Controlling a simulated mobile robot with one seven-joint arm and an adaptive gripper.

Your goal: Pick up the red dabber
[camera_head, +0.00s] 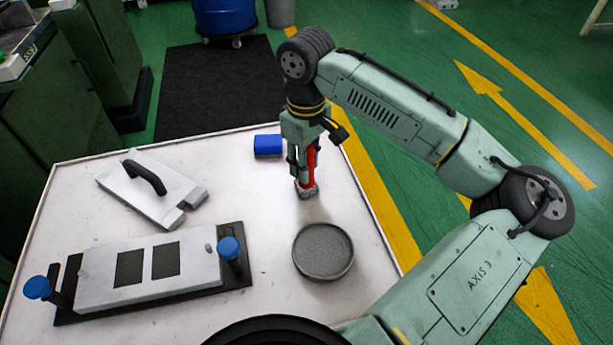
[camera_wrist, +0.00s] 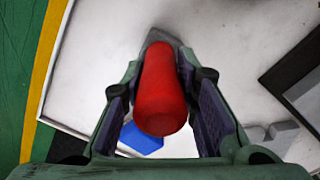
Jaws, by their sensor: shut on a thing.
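The red dabber (camera_head: 311,166) stands upright at the back right part of the white table, with its grey foot low by the tabletop. I cannot tell whether the foot touches the table. My gripper (camera_head: 303,165) points down from above with its fingers on either side of the dabber. In the wrist view the red dabber (camera_wrist: 161,92) fills the space between the two fingers of my gripper (camera_wrist: 162,105), which are shut on it. The fingers hide part of its sides in the head view.
A round grey dish (camera_head: 323,251) sits in front of the dabber. A blue block (camera_head: 268,146) lies behind it to the left. A grey plate with a black handle (camera_head: 146,177) and a mould with blue knobs (camera_head: 150,275) lie on the left. The white table (camera_head: 240,200) is bare between them.

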